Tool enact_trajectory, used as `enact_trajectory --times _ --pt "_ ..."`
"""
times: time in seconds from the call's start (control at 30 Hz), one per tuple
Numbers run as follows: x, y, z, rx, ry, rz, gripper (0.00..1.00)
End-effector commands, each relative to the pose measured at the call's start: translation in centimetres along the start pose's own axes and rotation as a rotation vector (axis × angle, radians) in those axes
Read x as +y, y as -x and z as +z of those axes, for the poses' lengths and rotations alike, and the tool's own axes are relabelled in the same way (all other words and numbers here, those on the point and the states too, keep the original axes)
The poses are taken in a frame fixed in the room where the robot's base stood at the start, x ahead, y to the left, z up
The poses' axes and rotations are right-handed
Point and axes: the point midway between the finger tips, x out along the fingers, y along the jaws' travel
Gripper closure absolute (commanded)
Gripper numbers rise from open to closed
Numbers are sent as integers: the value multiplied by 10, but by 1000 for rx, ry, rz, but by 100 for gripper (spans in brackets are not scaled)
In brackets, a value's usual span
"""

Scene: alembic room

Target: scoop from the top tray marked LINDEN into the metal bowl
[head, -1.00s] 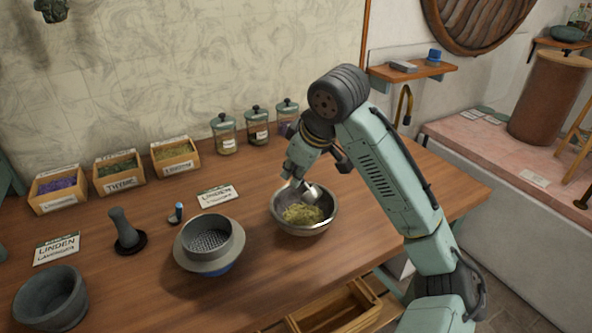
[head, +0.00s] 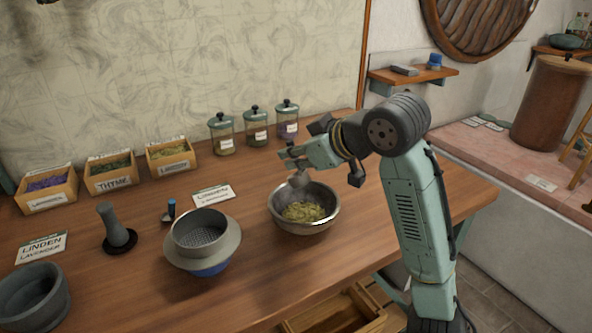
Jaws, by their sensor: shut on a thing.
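The metal bowl (head: 330,214) stands on the table, with yellow-green dried herb (head: 303,212) in its bottom. My gripper (head: 294,165) is shut on a small metal scoop (head: 299,179), which is above the bowl near its back rim. The scoop is tilted; whether any herb is left in it cannot be told. The linden tray (head: 172,167) is the rightmost of three wooden trays at the back left, with yellow-green herb inside. The thyme tray (head: 114,182) and the lavender tray (head: 47,201) stand to its left.
A sieve (head: 201,240) over a blue base stands left of the bowl. Three lidded jars (head: 256,131) stand behind. An open drawer (head: 335,310) is below the table's front edge.

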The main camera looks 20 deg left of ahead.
Motion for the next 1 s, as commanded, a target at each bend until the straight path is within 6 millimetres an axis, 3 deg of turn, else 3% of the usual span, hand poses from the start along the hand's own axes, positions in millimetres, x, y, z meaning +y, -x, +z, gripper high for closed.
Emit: enact_trajectory --times 0.7,1.0 --pt "0 2 -4 536 -93 63 100" --pt "2 7 -10 582 -101 71 100"
